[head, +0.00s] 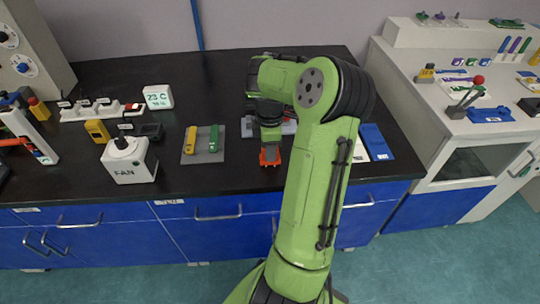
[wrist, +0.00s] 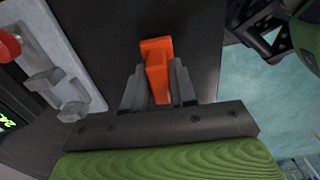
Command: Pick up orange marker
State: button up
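The orange marker (wrist: 157,70) sits between the two grey fingers of my gripper (wrist: 157,85) in the wrist view. The fingers appear to press on both of its sides, and its wider end sticks out beyond their tips. In the head view an orange-red piece (head: 270,156) shows at the end of my arm, over the front part of the black bench. My arm hides most of my gripper there. I cannot tell whether the marker touches the bench.
A grey pad (head: 203,158) with a yellow and a green block lies left of my gripper. A grey fixture (wrist: 55,60) stands left in the wrist view. A blue panel (head: 376,141) lies to the right. The white FAN box (head: 130,162) stands further left. The bench's front edge is close.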

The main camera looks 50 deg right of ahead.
grip_shut()
notch_tip(320, 180, up, 10)
jog(key=p, duration=0.4)
jog(key=shift+o, duration=0.7)
grip_release()
jog(key=shift+p, duration=0.3)
jog(key=c, duration=0.3)
notch_tip(320, 180, up, 12)
jog(key=p, duration=1.2)
jog(key=shift+c, duration=0.2)
